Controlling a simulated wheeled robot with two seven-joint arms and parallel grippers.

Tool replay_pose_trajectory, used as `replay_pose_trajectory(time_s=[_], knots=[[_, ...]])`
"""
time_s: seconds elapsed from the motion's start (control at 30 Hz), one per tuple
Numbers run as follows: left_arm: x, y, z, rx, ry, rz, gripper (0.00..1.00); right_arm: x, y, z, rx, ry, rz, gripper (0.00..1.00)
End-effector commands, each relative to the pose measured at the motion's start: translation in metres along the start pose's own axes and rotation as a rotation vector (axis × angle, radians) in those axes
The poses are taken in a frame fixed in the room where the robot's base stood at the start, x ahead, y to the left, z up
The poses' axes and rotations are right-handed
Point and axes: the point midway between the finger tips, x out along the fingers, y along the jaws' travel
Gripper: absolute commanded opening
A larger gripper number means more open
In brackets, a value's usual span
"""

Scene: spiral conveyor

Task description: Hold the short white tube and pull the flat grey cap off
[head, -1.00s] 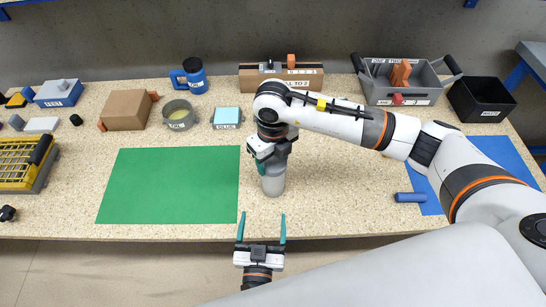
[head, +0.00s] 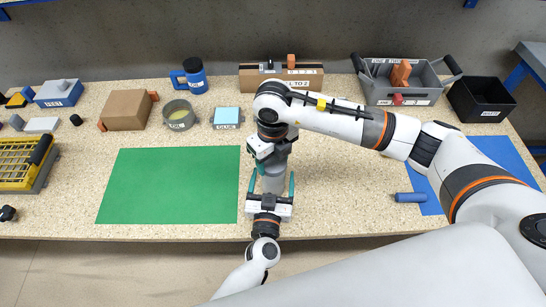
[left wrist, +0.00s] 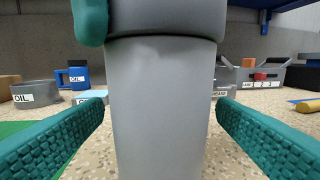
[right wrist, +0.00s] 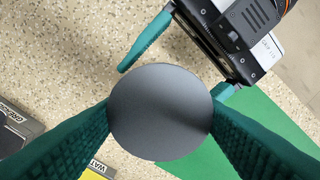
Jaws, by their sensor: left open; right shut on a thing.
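The short white tube (left wrist: 157,115) stands upright with the flat grey cap (left wrist: 165,22) on its top. In the head view the tube (head: 273,183) is at the table's front, right of the green mat. My right gripper (head: 268,152) is shut on the cap from above; the right wrist view shows the round cap (right wrist: 160,112) between its fingers. My left gripper (head: 271,181) is open, low at the front, with one finger on each side of the tube below the cap. The tube's foot is hidden.
A green mat (head: 170,187) lies left of the tube. A blue cylinder (head: 410,197) lies to the right by a blue mat (head: 505,160). Boxes, a blue mug (head: 195,77), a grey tote (head: 405,90) and a black bin (head: 481,100) line the back.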

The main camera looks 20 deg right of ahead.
Motion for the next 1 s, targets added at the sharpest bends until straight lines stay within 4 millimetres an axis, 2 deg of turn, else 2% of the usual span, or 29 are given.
replay_pose_trajectory(time_s=[0.2,0.53,0.9,1.0], knots=[[0.015,0.000,0.000,0.000,0.000,-0.001,0.81,0.000,0.000,0.000,0.000,0.000,0.000,0.38],[0.016,0.000,0.000,0.000,0.000,0.000,0.81,0.000,0.000,0.000,0.000,0.000,0.000,0.38],[0.016,0.000,0.000,0.000,0.000,0.000,0.20,0.000,0.000,0.000,0.000,0.000,0.000,0.38],[0.016,0.000,0.000,0.000,0.000,0.000,0.18,0.000,0.000,0.000,0.000,0.000,0.000,0.38]])
